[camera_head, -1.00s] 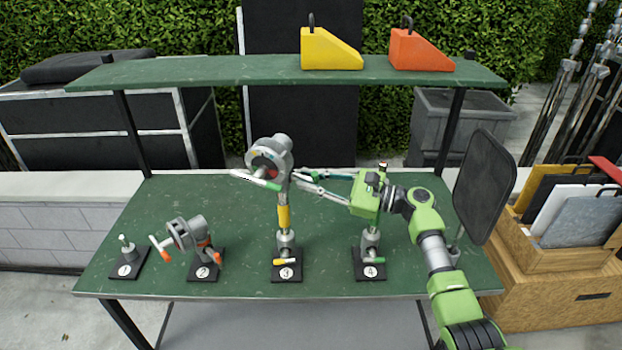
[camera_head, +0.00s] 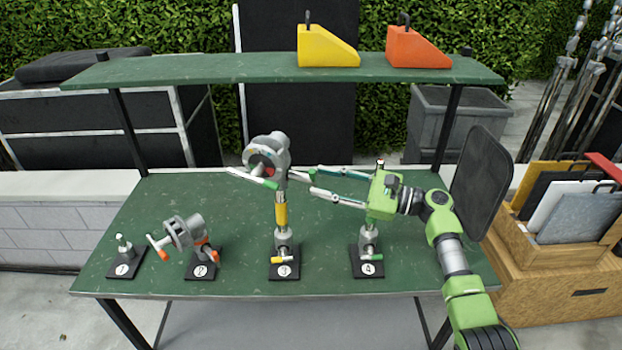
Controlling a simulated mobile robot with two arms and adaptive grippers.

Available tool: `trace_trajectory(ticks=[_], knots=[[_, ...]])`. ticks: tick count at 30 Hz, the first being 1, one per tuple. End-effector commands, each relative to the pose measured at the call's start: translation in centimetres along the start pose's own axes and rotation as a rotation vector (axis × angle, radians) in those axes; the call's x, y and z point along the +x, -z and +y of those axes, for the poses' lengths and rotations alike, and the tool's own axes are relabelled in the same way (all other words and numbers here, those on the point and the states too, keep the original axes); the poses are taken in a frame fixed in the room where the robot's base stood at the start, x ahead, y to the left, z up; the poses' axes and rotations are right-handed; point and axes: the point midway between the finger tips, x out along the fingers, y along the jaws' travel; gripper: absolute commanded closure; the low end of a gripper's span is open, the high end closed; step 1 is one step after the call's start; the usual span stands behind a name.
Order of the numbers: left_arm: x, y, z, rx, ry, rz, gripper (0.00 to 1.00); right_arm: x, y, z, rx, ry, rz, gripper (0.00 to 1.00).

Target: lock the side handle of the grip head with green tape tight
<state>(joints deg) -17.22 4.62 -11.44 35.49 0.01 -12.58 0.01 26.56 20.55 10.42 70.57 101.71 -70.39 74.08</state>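The grip head with green tape (camera_head: 271,152) is a grey round head at the top of the tall post on stand 3. Its green-taped handle (camera_head: 265,183) points left and slightly up, with a pale end. A short pale part shows at the head's right side, near my fingertips. My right gripper (camera_head: 314,180) is right of the head, its two long fingers pointing left and spread apart. It looks open and empty; I cannot tell whether a fingertip touches the pale part. My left gripper is not in view.
The post on stand 3 (camera_head: 284,273) has yellow tape. Stand 2 (camera_head: 201,272) bears an orange-taped head; stand 1 (camera_head: 124,269) and stand 4 (camera_head: 366,268) have short posts. A shelf (camera_head: 200,71) with yellow (camera_head: 325,48) and orange (camera_head: 415,49) wedges spans above. The front table (camera_head: 230,287) is clear.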

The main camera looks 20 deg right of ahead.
Motion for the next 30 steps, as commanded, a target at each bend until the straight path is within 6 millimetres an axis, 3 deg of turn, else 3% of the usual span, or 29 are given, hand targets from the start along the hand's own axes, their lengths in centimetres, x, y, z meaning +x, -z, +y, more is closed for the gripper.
trace_trajectory(ticks=[6, 12, 30], knots=[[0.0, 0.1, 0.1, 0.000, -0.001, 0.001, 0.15, -4.7, 0.1, 0.0, -0.001, 0.000, 0.004, 0.68], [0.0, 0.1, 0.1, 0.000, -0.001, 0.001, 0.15, -7.0, 0.0, 0.0, -0.001, -0.001, 0.001, 0.68], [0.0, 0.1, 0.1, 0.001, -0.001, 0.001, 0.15, -7.3, 0.1, 0.2, -0.004, -0.004, 0.003, 0.68]])
